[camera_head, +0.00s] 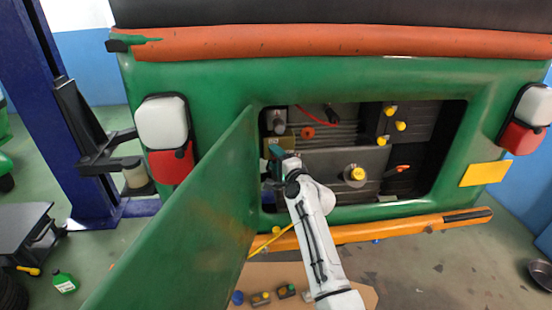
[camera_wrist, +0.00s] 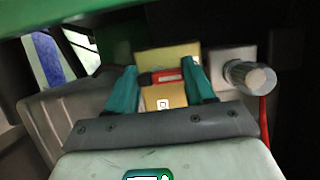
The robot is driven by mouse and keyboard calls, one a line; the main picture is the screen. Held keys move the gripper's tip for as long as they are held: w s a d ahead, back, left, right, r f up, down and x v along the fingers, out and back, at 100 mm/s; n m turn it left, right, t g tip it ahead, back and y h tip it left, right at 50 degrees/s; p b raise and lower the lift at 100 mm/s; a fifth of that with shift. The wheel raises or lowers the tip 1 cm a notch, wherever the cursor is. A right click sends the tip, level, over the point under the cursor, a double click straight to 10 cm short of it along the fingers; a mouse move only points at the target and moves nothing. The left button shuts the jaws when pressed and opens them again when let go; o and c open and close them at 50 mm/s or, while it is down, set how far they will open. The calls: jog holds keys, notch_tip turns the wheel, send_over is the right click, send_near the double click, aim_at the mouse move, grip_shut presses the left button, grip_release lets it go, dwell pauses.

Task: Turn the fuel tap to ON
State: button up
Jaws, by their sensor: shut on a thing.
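The fuel tap appears as a small red and dark lever (camera_wrist: 167,75) in front of a yellow-tan plate (camera_wrist: 152,57) in the wrist view. My gripper (camera_wrist: 163,84) has its two teal fingers on either side of the lever and is shut on it. A tan block with a white square mark (camera_wrist: 170,97) shows just below the lever, between the fingers. In the head view my gripper (camera_head: 276,158) reaches into the left side of the open engine bay, and the lever is hidden there. I cannot read any ON or OFF marking.
A silver cylinder (camera_wrist: 250,76) with a red cable stands right of the tap. The open green door (camera_head: 190,220) stands close left of my arm. Yellow caps (camera_head: 355,173) and an orange-red knob (camera_head: 307,132) sit inside the bay. The orange bumper (camera_head: 390,231) runs below.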

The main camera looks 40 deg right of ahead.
jog(key=shift+a+f, duration=0.1)
jog(key=o, duration=1)
jog(key=shift+o, duration=0.2)
jog(key=b+v, duration=0.1)
jog(key=v, duration=0.9)
jog(key=shift+s, duration=0.35)
jog(key=s+a+f+n+g+y+b, duration=0.2)
jog(key=s+a+f+n+g+y, duration=0.2)
jog(key=s+a+f+n+g, duration=0.9)
jog(key=s+f, duration=0.1)
jog(key=s, duration=0.5)
jog(key=s+a+f+n+g, duration=0.1)
jog(key=s+a+f+n, duration=0.1)
jog(key=s, duration=0.6)
jog(key=s+a+f+n+g, duration=0.2)
jog(key=s+a+f+n, duration=0.1)
jog(key=s+f, duration=0.3)
jog(key=shift+s+n+g+b, duration=0.35)
jog(key=shift+s+n, duration=0.35)
jog(key=shift+s, duration=0.45)
